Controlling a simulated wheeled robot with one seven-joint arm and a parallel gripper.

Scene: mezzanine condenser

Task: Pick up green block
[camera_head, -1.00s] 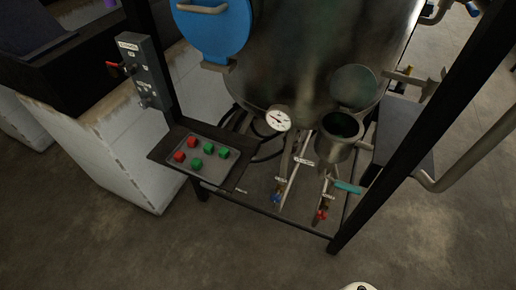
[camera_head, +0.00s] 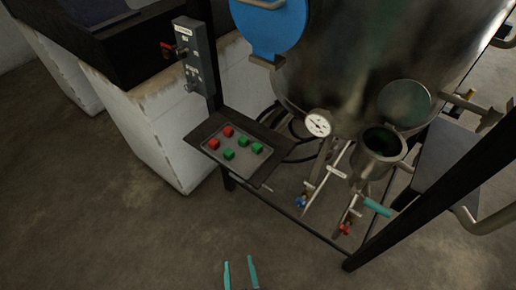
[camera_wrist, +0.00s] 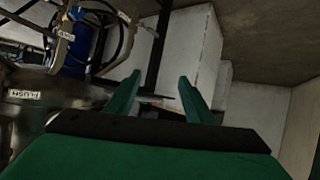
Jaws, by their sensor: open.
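Three green blocks, at the back (camera_head: 242,141), right (camera_head: 257,148) and front (camera_head: 229,154), lie on a grey tray (camera_head: 238,165) in the head view. Two red blocks, one at the back (camera_head: 228,131) and one at the left (camera_head: 214,143), share the tray. The tray sits on a dark shelf (camera_head: 198,135) fixed to the frame. My gripper (camera_head: 240,262) has teal fingers, is open and empty, and shows at the bottom of the head view, apart from the tray.
A switch box (camera_head: 194,58) on a dark post stands behind the shelf. A large metal tank (camera_head: 350,60) with a gauge (camera_head: 318,123), a lidded cup (camera_head: 378,155) and valves stands to the right. A pale block wall (camera_head: 150,125) is at left. The front floor is open.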

